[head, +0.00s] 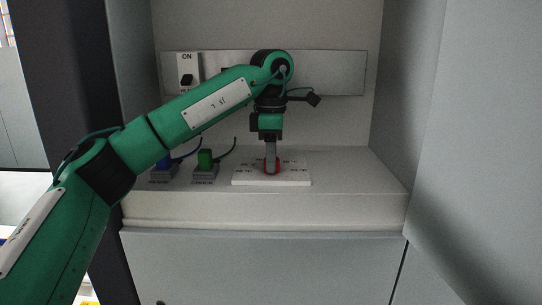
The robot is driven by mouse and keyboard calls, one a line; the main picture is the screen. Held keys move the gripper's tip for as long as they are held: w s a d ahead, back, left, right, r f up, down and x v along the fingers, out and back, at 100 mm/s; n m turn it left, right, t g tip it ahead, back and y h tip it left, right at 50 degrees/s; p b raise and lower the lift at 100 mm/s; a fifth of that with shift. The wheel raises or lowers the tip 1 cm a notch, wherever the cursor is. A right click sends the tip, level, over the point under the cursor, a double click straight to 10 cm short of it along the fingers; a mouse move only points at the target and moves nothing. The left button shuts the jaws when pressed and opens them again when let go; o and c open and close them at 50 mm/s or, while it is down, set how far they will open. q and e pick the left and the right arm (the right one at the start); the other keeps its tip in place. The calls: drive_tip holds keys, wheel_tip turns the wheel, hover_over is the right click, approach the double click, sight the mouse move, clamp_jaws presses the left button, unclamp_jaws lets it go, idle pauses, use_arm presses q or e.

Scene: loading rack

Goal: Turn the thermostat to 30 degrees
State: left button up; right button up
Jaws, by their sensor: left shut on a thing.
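The thermostat is a white plate (297,182) lying flat on the shelf, with small dark markings around a red knob (278,168). The markings are too small to read. My left gripper (271,168) points straight down over the plate and is shut on the red knob. The fingers hide most of the knob, so its pointing direction cannot be told. My right gripper is not in view.
Behind, a grey panel (335,72) carries a switch (187,79) marked ON. Cabinet walls enclose both sides. The shelf's right part is clear.

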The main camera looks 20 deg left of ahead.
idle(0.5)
use_arm(q)
drive_tip(key=o, duration=0.8)
drive_tip(key=shift+o, duration=0.9)
drive_tip(key=shift+r, duration=0.45)
wheel_tip(320, 180, up, 13)
drive_tip(key=shift+b, duration=0.35)
